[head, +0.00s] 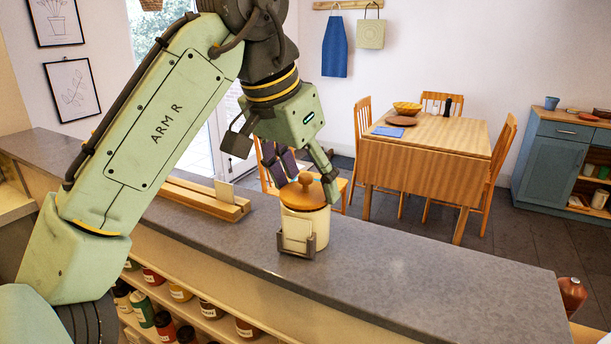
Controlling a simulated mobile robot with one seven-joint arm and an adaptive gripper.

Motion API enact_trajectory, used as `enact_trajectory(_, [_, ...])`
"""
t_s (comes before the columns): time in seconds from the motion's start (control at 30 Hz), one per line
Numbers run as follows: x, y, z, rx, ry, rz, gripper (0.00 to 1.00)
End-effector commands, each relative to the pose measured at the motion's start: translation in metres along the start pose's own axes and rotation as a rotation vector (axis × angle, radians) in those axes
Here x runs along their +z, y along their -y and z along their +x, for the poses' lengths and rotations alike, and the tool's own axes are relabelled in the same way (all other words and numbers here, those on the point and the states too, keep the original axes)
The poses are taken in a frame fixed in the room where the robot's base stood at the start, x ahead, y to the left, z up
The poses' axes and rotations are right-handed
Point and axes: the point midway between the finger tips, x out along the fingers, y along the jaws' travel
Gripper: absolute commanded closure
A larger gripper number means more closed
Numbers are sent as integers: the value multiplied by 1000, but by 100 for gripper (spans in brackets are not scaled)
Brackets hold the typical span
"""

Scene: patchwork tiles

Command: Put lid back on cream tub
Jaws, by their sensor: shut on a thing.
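The cream tub (320,222) stands upright on the grey counter, partly hidden by a small card holder in front of it. The round wooden lid (300,198) with its knob is at the tub's mouth, roughly level. I cannot tell whether it rests fully on the rim or sits a little above it. My gripper (306,178) comes down from above and is shut on the lid at its knob, with a finger on either side. The exact finger contact is partly hidden.
The card holder (285,248) with a pale card stands close in front of the tub. A slotted wooden rack (203,200) lies to the left. The counter (430,282) is clear to the right. Jars fill shelves below; a dining table (430,150) stands behind.

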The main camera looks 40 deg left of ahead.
Motion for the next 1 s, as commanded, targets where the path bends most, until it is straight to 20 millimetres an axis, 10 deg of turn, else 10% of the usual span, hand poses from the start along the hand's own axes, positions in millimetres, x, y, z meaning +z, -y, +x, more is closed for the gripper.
enact_trajectory(0.47, [0, 0, 0, 0, 0, 0, 59])
enact_trajectory(0.5, [0, 0, 0, 0, 0, 0, 35])
enact_trajectory(1.0, [0, 0, 0, 0, 0, 0, 14])
